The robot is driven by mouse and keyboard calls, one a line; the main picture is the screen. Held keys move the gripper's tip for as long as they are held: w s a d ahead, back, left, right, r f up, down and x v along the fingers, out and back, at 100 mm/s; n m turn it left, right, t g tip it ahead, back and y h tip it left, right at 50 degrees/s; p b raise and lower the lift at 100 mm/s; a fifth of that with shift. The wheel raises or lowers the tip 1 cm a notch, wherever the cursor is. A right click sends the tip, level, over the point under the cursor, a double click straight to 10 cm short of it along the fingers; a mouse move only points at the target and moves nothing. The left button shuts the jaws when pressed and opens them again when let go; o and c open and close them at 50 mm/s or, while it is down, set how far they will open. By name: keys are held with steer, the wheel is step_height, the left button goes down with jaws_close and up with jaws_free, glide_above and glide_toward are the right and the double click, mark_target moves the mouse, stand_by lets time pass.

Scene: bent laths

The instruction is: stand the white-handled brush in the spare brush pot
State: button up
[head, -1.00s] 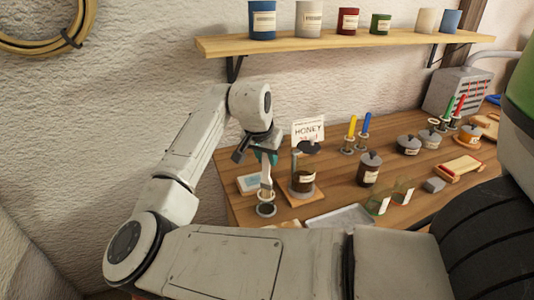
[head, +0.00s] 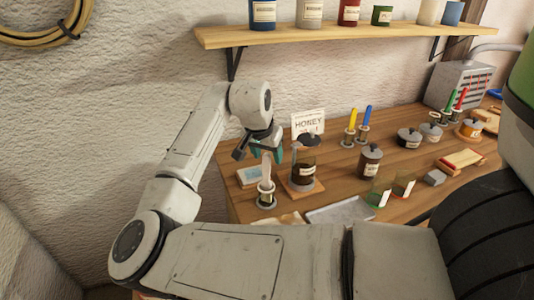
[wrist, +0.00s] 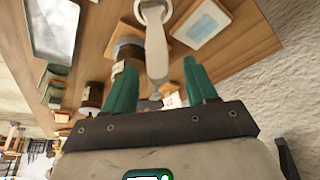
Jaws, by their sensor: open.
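The white-handled brush (head: 266,168) stands about upright in the spare brush pot (head: 267,199), at the near left of the wooden bench. Its lower end is hidden inside the pot. In the wrist view the white handle (wrist: 156,45) runs between my fingers towards the pale pot rim (wrist: 152,10). My gripper (head: 266,156) is just above the pot, around the top of the handle. Its teal fingers (wrist: 160,80) are spread, with a visible gap on either side of the handle.
A honey jar (head: 303,172) on a small wooden board stands close right of the pot, with a HONEY card (head: 308,122) behind. A blue-and-white card (head: 248,178) lies to the left. A metal tray (head: 340,213) lies at the front. Pots with coloured brushes (head: 357,130) stand farther right.

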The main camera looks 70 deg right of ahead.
steer(key=v, duration=1)
steer(key=shift+r+b, duration=0.4)
steer(key=shift+b, duration=0.05)
steer(key=shift+a, duration=0.15)
stand_by(0.5)
